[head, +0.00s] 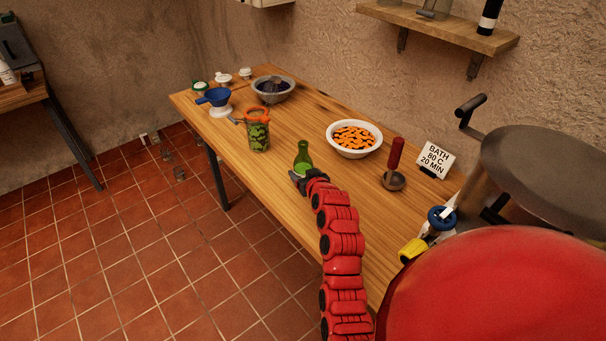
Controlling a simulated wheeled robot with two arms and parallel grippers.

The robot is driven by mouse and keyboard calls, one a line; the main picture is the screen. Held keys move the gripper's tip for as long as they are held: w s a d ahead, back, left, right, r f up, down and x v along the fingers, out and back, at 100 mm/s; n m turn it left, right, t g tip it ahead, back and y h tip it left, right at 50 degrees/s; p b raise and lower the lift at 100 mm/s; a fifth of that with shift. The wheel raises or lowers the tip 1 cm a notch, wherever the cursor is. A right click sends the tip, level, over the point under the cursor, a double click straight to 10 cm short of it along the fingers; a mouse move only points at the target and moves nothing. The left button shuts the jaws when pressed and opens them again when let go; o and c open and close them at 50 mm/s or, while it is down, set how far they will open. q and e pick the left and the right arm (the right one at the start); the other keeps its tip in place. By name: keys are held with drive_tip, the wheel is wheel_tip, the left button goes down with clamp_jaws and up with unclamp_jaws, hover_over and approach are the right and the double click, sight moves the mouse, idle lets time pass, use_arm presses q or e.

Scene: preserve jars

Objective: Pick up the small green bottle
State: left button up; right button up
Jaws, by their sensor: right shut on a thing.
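The small green bottle (303,158) stands upright at the near edge of the wooden table, in the middle of the head view. My right gripper (299,175), at the end of the red arm, is shut on the lower part of the bottle. The gripper and the arm's end partly hide the bottle's base, so I cannot tell whether it touches the table. My left gripper is not in view.
On the table (300,115) are a jar with an orange ring (259,136), a white bowl of orange pieces (354,138), a grey bowl (273,90), a blue funnel (215,97) and a red-handled tool (395,165). A sign (435,159) and a large pot (540,170) stand right.

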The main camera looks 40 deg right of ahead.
sight(306, 167)
clamp_jaws()
drive_tip(key=shift+r, duration=0.15)
drive_tip(key=shift+r+b, duration=0.25)
drive_tip(key=shift+b, duration=0.05)
wheel_tip(306, 167, up, 3)
drive_tip(key=shift+f+b, duration=0.2)
drive_tip(key=shift+b, duration=0.5)
drive_tip(key=s+a, duration=0.2)
drive_tip(key=s, duration=0.1)
drive_tip(key=s+a+b, duration=0.1)
drive_tip(key=s+a, duration=0.1)
drive_tip(key=s, duration=0.1)
drive_tip(key=s+a+r, duration=0.1)
drive_tip(key=s+a, duration=0.1)
drive_tip(key=s, duration=0.1)
drive_tip(key=shift+b, duration=0.3)
drive_tip(key=shift+s+a+r+p, duration=0.1)
drive_tip(key=shift+s+a+p, duration=0.5)
drive_tip(key=shift+p, duration=0.75)
drive_tip(key=shift+s+a+r+p, duration=0.15)
drive_tip(key=shift+s+a+p, duration=0.15)
drive_tip(key=shift+s+p, duration=0.85)
drive_tip(key=shift+s+a+r+p, duration=0.1)
drive_tip(key=shift+s+a+p, duration=0.4)
drive_tip(key=shift+p, duration=1.05)
